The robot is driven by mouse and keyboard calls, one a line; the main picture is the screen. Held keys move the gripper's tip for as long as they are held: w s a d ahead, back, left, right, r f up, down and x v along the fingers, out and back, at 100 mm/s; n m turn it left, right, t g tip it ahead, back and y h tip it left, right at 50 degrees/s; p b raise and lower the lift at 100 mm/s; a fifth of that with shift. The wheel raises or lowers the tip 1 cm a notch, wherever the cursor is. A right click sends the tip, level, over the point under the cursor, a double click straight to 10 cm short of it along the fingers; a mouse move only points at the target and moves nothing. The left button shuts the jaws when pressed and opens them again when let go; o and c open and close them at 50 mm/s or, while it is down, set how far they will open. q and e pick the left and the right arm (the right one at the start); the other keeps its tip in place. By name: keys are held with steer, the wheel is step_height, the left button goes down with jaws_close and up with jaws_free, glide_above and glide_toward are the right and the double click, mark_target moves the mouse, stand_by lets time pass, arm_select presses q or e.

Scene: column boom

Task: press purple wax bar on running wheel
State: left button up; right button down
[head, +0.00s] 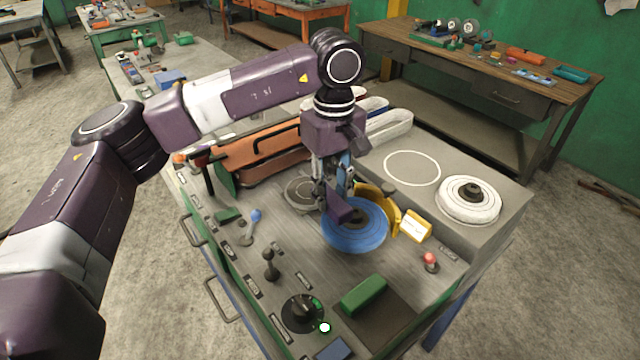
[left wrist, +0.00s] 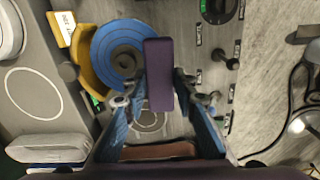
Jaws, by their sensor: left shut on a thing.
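The purple wax bar (head: 340,209) is held in my left gripper (head: 334,190), whose fingers are shut on it. In the left wrist view the bar (left wrist: 158,75) lies lengthwise between the blue fingertips and sticks out past them. The blue wheel (head: 354,236) sits on the bench machine, with a yellow guard (head: 384,201) behind it. In the left wrist view the wheel (left wrist: 113,42) is left of the bar, and the bar overlaps its edge. I cannot tell whether they touch or whether the wheel is turning. My right gripper is out of view.
The panel holds a dial (head: 302,313), a black lever (head: 269,264), a blue-knobbed lever (head: 252,224) and a red button (head: 430,260). A green block (head: 363,294) lies in front, a yellow box (head: 415,227) beside the wheel. A white wheel (head: 468,206) stands right.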

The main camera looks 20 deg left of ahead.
mark_target(331, 231)
arm_select(q)
steer(key=shift+d+f+b, duration=0.3)
steer(key=shift+d+f, duration=0.05)
steer(key=shift+f, duration=0.5)
steer(key=f+b, duration=0.1)
steer(key=f, duration=0.1)
steer(key=shift+a+f+b, duration=0.3)
steer(key=shift+b, duration=0.05)
steer(key=shift+d+f, duration=0.1)
steer(key=shift+f, duration=0.4)
steer(key=shift+f+b, duration=0.15)
steer(key=shift+b, duration=0.15)
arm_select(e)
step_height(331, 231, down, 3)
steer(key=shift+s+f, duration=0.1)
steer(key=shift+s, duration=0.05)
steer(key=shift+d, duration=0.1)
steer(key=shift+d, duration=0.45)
arm_select(q)
steer(key=shift+f+b, duration=0.35)
steer(key=shift+f, duration=0.05)
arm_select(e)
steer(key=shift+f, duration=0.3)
